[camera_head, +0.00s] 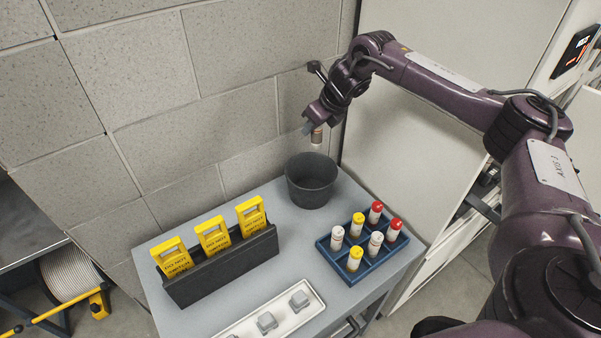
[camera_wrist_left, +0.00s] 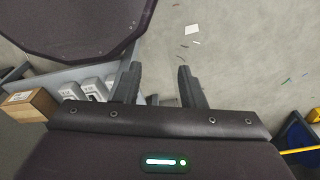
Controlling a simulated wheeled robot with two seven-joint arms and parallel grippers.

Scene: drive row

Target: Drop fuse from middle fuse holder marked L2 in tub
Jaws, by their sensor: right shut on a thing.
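My right gripper (camera_head: 313,125) is shut on a small brownish-grey fuse (camera_head: 317,136), which hangs upright from it. The fuse is above the tub (camera_head: 311,190), apart from it. The tub is a dark grey round bucket at the back of the grey table. Its inside shows only in part. My left gripper shows in the left wrist view (camera_wrist_left: 158,80), open with nothing between its fingers, above the floor. I cannot make out the fuse holder marked L2 in either view.
A blue compartment tray (camera_head: 367,264) with several red-, yellow- and white-topped cylinders stands right on the table (camera_head: 215,303). A dark rack (camera_head: 224,269) holds yellow tags at left. A white tray (camera_head: 262,321) with grey blocks lies in front. A wall is behind.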

